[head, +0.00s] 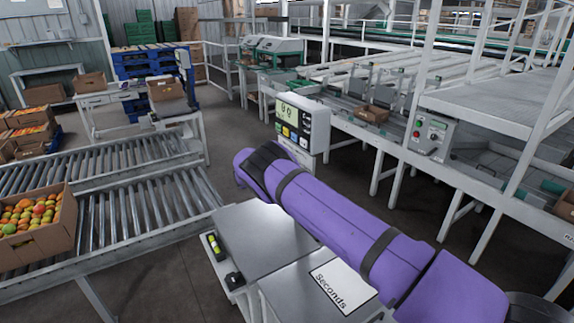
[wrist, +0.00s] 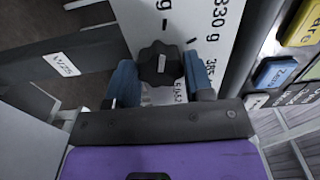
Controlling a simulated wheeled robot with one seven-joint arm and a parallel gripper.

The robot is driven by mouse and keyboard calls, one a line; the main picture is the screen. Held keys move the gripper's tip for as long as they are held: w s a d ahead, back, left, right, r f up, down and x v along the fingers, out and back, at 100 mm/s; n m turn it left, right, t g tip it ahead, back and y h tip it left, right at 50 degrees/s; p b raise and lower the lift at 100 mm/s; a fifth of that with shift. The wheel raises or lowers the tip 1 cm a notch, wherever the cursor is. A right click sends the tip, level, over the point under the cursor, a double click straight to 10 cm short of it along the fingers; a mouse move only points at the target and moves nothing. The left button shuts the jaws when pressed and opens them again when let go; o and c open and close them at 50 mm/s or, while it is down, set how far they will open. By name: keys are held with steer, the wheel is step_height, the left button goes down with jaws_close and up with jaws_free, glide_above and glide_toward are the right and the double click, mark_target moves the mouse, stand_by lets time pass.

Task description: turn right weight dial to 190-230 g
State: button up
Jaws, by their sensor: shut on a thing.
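The weight dial (wrist: 160,64) is a black lobed knob with a white pointer line, on a white scale plate (wrist: 203,30) in the wrist view. The line runs nearly up and down in the picture. The plate reads "330 g" at the upper right, with part of another number below it; the 190-230 g marks cannot be read. My gripper (wrist: 161,84) has its blue fingers on either side of the knob, shut on it. In the head view my purple arm hides the dial and gripper.
A white weighing unit (head: 303,122) with a display and coloured buttons stands beyond my arm; yellow and blue keys (wrist: 272,72) show close right in the wrist view. A steel plate (head: 262,240) and a "Seconds" label (head: 343,287) lie below. Roller conveyors (head: 110,190) are left.

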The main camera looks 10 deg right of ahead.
steer(key=o, duration=0.9)
steer(key=v, duration=1.1)
